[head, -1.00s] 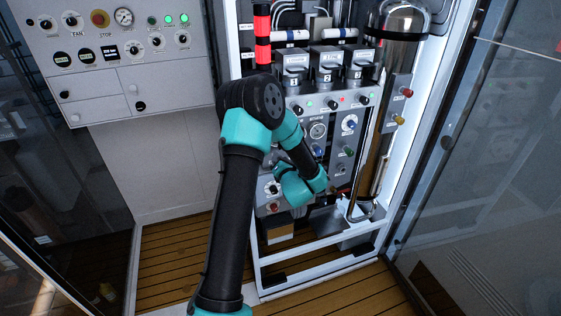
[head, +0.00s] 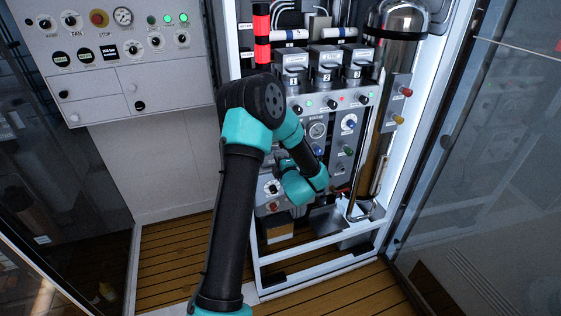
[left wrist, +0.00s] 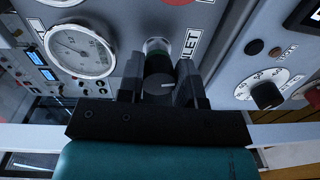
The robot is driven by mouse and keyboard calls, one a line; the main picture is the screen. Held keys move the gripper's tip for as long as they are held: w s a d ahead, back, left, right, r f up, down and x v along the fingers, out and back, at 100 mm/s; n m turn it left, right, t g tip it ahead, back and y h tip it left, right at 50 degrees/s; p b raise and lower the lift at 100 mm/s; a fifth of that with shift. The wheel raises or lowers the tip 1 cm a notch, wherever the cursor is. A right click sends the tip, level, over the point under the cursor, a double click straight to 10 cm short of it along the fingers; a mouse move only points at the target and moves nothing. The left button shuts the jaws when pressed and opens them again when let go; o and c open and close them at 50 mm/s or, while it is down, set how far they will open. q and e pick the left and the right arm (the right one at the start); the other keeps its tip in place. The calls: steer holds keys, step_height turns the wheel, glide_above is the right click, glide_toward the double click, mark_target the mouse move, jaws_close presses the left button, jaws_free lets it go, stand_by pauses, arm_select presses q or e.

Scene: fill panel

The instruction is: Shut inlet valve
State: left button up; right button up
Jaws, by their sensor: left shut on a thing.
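My right gripper is in neither view.
A round gauge (left wrist: 80,50) lies left of the knob and a white-scaled dial (left wrist: 268,90) lies right of it. In the head view, a steel cylinder with a pipe (head: 397,22) stands right of the panel. A metal tray (head: 327,219) is below.

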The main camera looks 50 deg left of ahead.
arm_select(q)
steer(key=m, duration=0.4)
steer(key=shift+f+g, duration=0.1)
steer(key=shift+g, duration=0.2)
steer(key=m, duration=0.5)
steer(key=shift+m+y, duration=0.3)
steer(key=shift+m, duration=0.1)
steer(key=m, duration=0.5)
steer(key=shift+s+a, duration=0.1)
steer(key=shift+s, duration=0.05)
steer(key=m, duration=0.4)
steer(key=shift+m, duration=0.3)
steer(key=m, duration=0.4)
steer(key=shift+s+m, duration=0.1)
steer(key=shift+m, duration=0.3)
steer(key=m, duration=0.4)
steer(key=shift+y, duration=0.3)
steer(key=m, duration=0.5)
steer(key=shift+s, duration=0.1)
steer(key=shift+m+t, duration=0.4)
steer(key=shift+m, duration=2.1)
